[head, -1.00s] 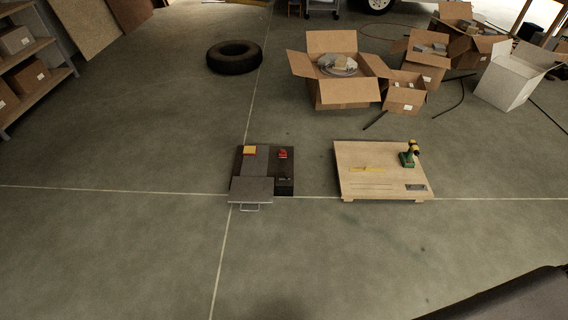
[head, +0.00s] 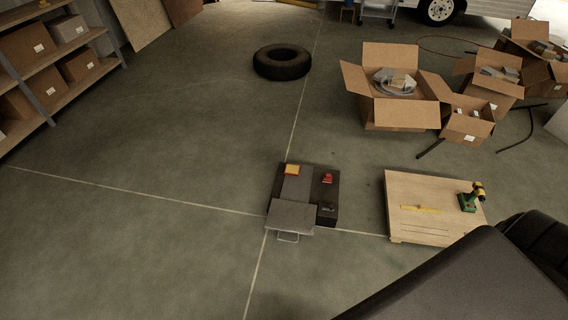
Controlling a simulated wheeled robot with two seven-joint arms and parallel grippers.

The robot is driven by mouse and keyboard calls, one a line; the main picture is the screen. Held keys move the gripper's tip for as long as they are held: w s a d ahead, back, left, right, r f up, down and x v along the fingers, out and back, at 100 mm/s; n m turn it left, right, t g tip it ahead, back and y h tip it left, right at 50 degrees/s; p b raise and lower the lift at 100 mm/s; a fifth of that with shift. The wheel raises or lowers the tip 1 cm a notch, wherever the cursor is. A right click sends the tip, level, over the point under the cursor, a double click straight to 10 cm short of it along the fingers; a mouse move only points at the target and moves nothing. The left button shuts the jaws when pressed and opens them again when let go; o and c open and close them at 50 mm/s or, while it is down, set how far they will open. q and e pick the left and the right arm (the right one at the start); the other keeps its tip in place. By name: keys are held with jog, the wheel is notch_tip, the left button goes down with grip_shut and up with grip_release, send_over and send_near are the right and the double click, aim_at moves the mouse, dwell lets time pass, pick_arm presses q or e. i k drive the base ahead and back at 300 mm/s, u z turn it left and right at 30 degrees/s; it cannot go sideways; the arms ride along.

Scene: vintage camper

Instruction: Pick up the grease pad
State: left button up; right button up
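A dark low toolbox or case (head: 296,184) stands on the floor near the middle of the head view, with a grey flat lid or tray (head: 291,216) at its front. A small yellow pad with a red edge (head: 292,169) lies on its back left corner; it may be the grease pad, but I cannot tell for sure. A small red item (head: 327,179) and a small dark item (head: 327,209) lie on its right side. Neither gripper shows; only a large dark part of my arm fills the lower right corner.
A low wooden platform (head: 412,220) right of the case bears a green and yellow drill (head: 470,197) and a yellow strip (head: 424,209). A tire (head: 282,64) and open cardboard boxes (head: 400,113) lie farther back. Shelves (head: 52,112) stand at left. The floor before the case is clear.

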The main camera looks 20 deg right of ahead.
aim_at(328, 179)
jog(key=u, duration=0.35)
jog(key=i, duration=2)
jog(key=z, duration=0.3)
jog(key=i, duration=1.1)
jog(key=z, duration=1.55)
jog(key=i, duration=0.85)
jog(key=z, duration=0.65)
